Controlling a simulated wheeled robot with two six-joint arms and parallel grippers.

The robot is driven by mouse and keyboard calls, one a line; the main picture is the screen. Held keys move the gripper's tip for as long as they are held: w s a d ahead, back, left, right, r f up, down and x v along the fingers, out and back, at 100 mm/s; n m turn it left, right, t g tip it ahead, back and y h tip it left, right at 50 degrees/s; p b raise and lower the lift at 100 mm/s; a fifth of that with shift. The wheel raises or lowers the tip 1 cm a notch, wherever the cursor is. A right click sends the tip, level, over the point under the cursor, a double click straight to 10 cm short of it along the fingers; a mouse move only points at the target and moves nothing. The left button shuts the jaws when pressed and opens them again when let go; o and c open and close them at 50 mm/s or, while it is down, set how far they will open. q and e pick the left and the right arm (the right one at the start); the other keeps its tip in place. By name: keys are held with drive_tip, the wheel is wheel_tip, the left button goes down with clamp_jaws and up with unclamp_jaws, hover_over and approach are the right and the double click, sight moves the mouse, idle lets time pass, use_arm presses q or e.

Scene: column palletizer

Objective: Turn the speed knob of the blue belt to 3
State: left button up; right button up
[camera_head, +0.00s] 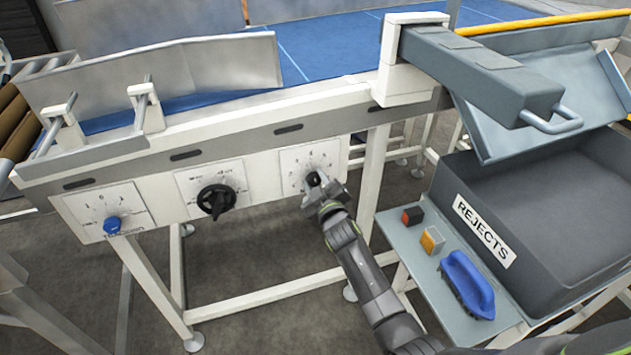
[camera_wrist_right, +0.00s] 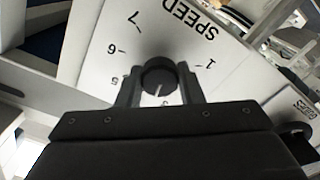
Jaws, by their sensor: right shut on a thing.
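The blue belt (camera_head: 330,57) runs along the top of a white-framed conveyor. On its front side panel is a white dial plate (camera_head: 325,157) with a round dark knob. In the right wrist view the plate reads SPEED, upside down, with digits 1, 5, 6 and 7 legible. My right gripper (camera_head: 314,185) is shut on the knob (camera_wrist_right: 158,76), one finger on each side. The knob's white pointer line points down in that view, toward a digit partly hidden by my gripper; I cannot read it surely. My left gripper is not in view.
A black knob (camera_head: 216,199) and a blue knob (camera_head: 112,225) sit on plates to the left. At right, a side shelf (camera_head: 405,240) carries a blue brush (camera_head: 467,284) and small blocks beside a grey REJECTS bin (camera_head: 540,215). A grey arm (camera_head: 480,75) overhangs the belt.

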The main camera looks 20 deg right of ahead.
drive_tip(key=o, duration=1)
drive_tip(key=shift+c, duration=0.2)
drive_tip(key=shift+s, duration=0.1)
drive_tip(key=s+p, duration=0.9)
drive_tip(key=s, duration=0.8)
drive_tip(key=shift+s+d, duration=0.15)
drive_tip(key=shift+d, duration=0.15)
drive_tip(key=shift+f, duration=0.1)
